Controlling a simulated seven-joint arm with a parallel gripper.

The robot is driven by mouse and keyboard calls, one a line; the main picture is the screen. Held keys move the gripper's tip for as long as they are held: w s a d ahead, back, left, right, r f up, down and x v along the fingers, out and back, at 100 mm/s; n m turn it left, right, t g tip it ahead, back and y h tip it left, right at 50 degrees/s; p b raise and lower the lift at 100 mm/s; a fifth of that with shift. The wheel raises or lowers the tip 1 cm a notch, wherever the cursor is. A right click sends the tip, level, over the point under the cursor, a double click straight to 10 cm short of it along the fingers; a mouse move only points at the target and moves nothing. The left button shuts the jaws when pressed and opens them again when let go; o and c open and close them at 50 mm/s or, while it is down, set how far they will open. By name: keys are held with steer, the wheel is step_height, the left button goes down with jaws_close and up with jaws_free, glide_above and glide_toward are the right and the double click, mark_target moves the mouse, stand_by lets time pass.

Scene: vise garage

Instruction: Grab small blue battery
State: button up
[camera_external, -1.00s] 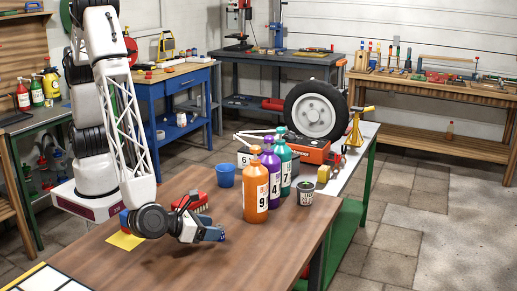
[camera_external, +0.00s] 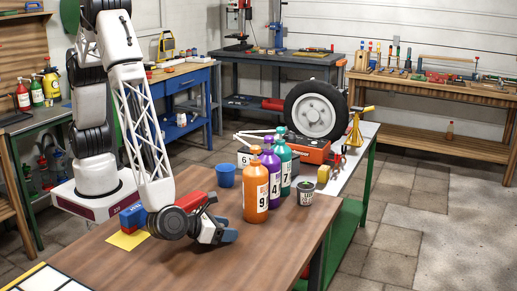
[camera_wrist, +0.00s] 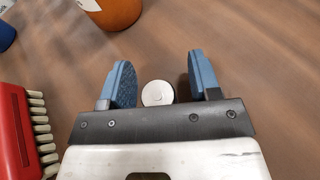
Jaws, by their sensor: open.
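In the wrist view a small round pale disc (camera_wrist: 157,93) with a small centre ring shows between the fingers of my gripper (camera_wrist: 160,85). It looks like the end of an upright battery. No blue side of it shows. My gripper is open, with one blue pad on each side of the disc and a gap to each; I cannot tell whether its fingertips reach its height. In the external view my gripper (camera_external: 225,232) is low over the wooden table (camera_external: 275,250), in front of the orange bottle. The battery cannot be made out there.
The orange bottle (camera_external: 256,190) stands behind my gripper, beside purple (camera_external: 271,172) and green (camera_external: 282,160) bottles. A red brush (camera_wrist: 15,130) lies left of my gripper in the wrist view. A blue cup (camera_external: 225,175) stands farther back. The table's front right is clear.

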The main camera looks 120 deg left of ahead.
steer(key=shift+c, duration=0.5)
steer(key=c, duration=0.9)
steer(key=shift+r, duration=0.15)
steer(key=shift+r, duration=4.9)
